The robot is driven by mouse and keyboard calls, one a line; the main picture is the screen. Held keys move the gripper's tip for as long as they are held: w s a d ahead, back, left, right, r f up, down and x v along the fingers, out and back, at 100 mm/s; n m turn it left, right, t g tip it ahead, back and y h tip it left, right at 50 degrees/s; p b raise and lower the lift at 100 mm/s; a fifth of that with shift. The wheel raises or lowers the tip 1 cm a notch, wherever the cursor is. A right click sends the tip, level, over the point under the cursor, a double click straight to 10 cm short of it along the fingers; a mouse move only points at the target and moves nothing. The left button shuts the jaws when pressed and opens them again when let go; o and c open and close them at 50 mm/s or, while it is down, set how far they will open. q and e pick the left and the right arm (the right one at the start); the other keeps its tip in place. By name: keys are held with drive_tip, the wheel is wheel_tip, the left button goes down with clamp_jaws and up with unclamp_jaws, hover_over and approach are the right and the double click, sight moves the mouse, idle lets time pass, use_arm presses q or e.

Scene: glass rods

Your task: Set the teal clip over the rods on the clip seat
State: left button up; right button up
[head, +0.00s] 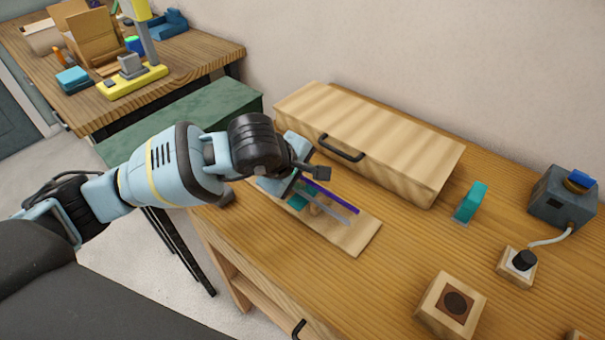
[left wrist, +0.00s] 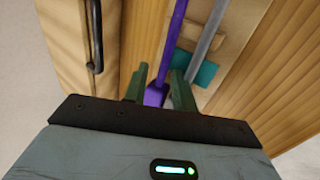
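The teal clip (head: 470,203) stands upright on the table, right of the wooden box. A purple rod (head: 335,198) and a grey rod (head: 328,206) lie side by side above a pale wooden board (head: 357,237), with a small wood block under them. A teal block (head: 298,202) sits on the board near my gripper and also shows under the grey rod in the left wrist view (left wrist: 207,74). My left gripper (left wrist: 161,72) has its fingers on both sides of the purple rod's thicker end (left wrist: 155,95) and looks shut on it. My right gripper is out of view.
A long wooden box (head: 365,140) with a black handle stands behind the board. A wooden block with a dark round top (head: 452,303), a black knob (head: 523,260) and a grey box with a blue top (head: 563,207) stand at the right. Table around the clip is clear.

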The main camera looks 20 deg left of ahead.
use_arm(q)
drive_tip(key=shift+s+f, duration=0.2)
drive_tip(key=shift+f, duration=0.2)
drive_tip(key=v, duration=0.8)
drive_tip(key=shift+w+r, duration=0.2)
drive_tip(key=shift+r, duration=0.1)
